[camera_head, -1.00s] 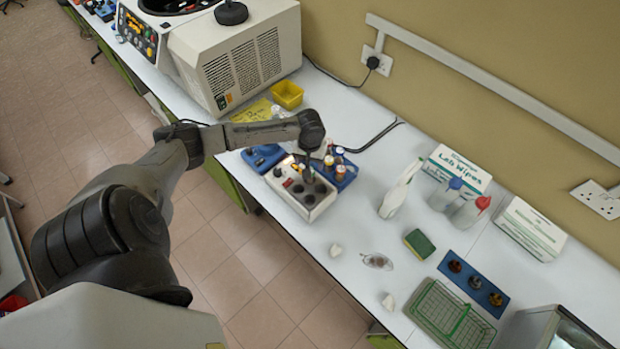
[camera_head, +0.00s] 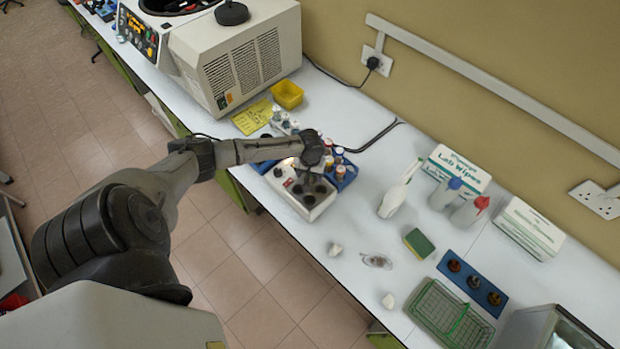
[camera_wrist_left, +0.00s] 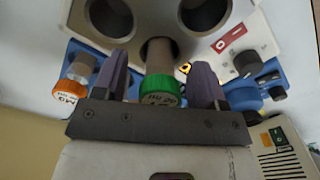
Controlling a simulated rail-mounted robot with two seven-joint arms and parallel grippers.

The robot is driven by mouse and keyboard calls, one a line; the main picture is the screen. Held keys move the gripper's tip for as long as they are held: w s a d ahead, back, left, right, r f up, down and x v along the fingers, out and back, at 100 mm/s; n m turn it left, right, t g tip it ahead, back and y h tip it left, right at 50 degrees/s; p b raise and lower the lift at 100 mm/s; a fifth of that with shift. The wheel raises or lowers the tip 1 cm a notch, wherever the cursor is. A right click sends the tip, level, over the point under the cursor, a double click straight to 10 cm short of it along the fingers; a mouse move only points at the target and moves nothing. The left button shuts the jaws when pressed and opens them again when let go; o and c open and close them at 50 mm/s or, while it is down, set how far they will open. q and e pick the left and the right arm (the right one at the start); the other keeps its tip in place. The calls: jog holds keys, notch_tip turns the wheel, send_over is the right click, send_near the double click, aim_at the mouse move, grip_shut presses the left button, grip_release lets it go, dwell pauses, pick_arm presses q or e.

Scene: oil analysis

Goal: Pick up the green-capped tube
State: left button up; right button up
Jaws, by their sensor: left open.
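The green-capped tube (camera_wrist_left: 159,90) stands in a well of the white heating block (camera_wrist_left: 262,38) in the left wrist view. Its grey-brown body runs down into the well, and lettering shows on the cap. My left gripper (camera_wrist_left: 161,82) is open, with one finger on each side of the tube and a visible gap on both sides. In the head view the left gripper is over the white block (camera_head: 312,213), mostly hidden by my own wrist. I cannot make out the green cap there. My right gripper is not in view.
A blue rack (camera_head: 346,178) with capped tubes stands close behind the block. An orange-capped tube (camera_wrist_left: 70,92) is near the gripper in the wrist view. A yellow bin (camera_head: 288,95) and a large centrifuge (camera_head: 240,60) stand further left.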

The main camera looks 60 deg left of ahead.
pick_arm(q)
jog(key=c, duration=1)
jog(key=shift+r, duration=0.15)
